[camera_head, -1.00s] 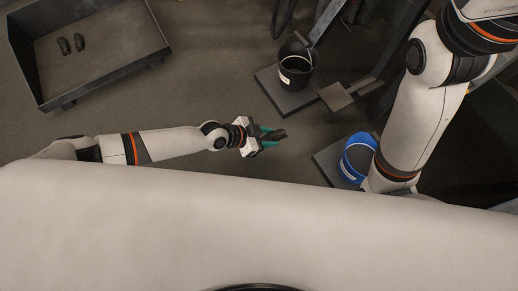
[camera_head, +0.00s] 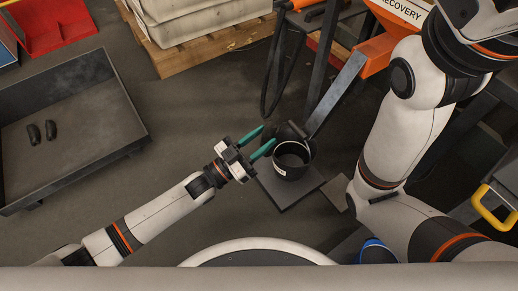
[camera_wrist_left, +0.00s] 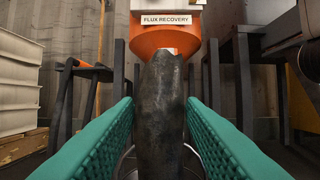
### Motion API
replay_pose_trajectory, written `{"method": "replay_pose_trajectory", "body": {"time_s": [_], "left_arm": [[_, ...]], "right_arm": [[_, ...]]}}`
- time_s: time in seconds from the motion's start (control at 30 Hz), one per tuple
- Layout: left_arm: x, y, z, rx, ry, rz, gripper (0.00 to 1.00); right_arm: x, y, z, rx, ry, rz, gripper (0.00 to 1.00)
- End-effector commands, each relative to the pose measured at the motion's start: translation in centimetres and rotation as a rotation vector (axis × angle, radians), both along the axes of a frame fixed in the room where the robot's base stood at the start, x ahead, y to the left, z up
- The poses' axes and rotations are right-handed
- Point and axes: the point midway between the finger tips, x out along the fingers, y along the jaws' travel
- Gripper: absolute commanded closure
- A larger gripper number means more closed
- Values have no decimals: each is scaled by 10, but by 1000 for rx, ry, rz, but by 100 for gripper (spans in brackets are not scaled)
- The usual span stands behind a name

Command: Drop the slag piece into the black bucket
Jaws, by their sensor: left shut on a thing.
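The black bucket (camera_head: 297,174) stands upright on a dark square plate near the middle of the head view. My left gripper (camera_head: 262,142) is beside the bucket's left rim, its green fingers pointing toward the bucket. In the left wrist view the dark, rough slag piece (camera_wrist_left: 161,110) stands between the two green fingers, and the gripper is shut on it. In the head view the held slag piece is hard to make out. A thin curved rim shows low behind the slag in the wrist view. My right arm is at the right of the head view; its gripper is out of view.
A blue bucket (camera_head: 376,252) is partly hidden at bottom. An orange chute (camera_head: 385,45) and dark frame stand behind the black bucket. Pale sacks on a pallet (camera_head: 205,55) are at the back.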

Motion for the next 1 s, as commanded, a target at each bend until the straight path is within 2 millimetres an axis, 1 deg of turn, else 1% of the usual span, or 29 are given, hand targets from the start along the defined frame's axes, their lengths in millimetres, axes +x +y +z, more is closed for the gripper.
{"method": "replay_pose_trajectory", "body": {"time_s": [0.17, 0.63, 0.8, 1.0], "left_arm": [[3, -7, -3, -9, -5, -7, 88], [27, -43, -22, -6, -5, -6, 88], [32, -50, -36, -5, -3, -5, 88], [36, -56, -45, -5, -3, -5, 88]], "right_arm": [[-1, 0, -9, 0, -2, 0, 64], [-1, 0, -48, 0, -2, 0, 64], [-1, 0, -60, -1, -2, 1, 64], [-1, 0, -69, -1, -2, 1, 64]]}}
